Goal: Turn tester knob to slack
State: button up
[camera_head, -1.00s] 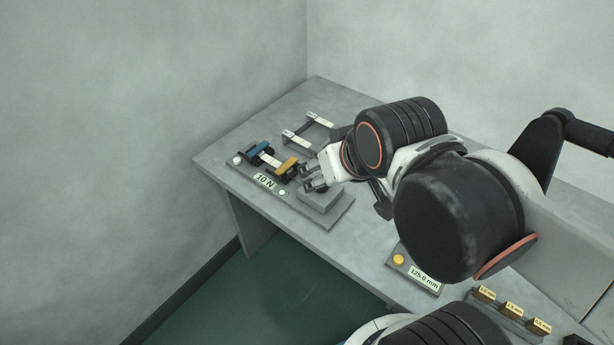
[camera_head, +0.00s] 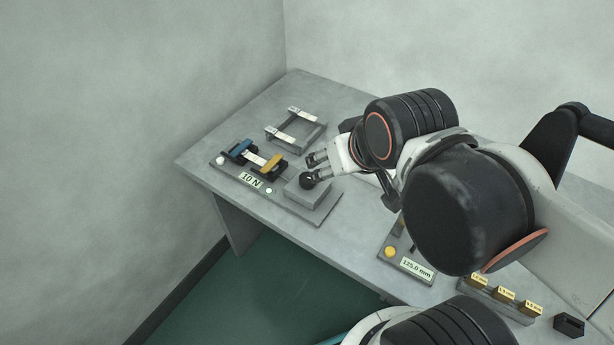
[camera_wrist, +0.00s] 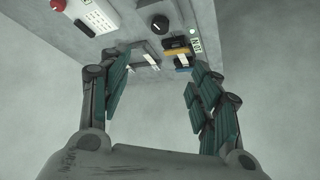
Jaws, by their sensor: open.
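The tester is a grey plate (camera_head: 230,180) with a blue clamp (camera_head: 238,148), a yellow clamp (camera_head: 272,163), a white strip between them and a display (camera_head: 251,180) reading 10 N. Its black round knob (camera_head: 308,181) sits on a grey block (camera_head: 310,201) at the plate's right end. In the wrist view the knob (camera_wrist: 160,23) shows a short white mark; no position label is legible. My gripper (camera_head: 313,166) is open and empty, with its fingertips just behind and above the knob. In the wrist view its fingers are spread wide and the knob lies beyond them.
A frame with white-topped bars (camera_head: 297,128) stands behind the tester. A gauge plate (camera_head: 408,262) reading 125.0 mm with a yellow button is at the front right, near several small yellow blocks (camera_head: 506,294).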

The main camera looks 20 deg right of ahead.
jog(key=m+g+p, duration=0.4)
jog(key=m+g, duration=0.3)
jog(key=m, duration=0.1)
send_over(307, 178)
notch_tip(307, 178, down, 6)
notch_tip(307, 178, down, 14)
jog(key=b, duration=0.4)
jog(key=shift+w+b, duration=0.1)
jog(key=shift+b, duration=0.25)
jog(key=c, duration=1)
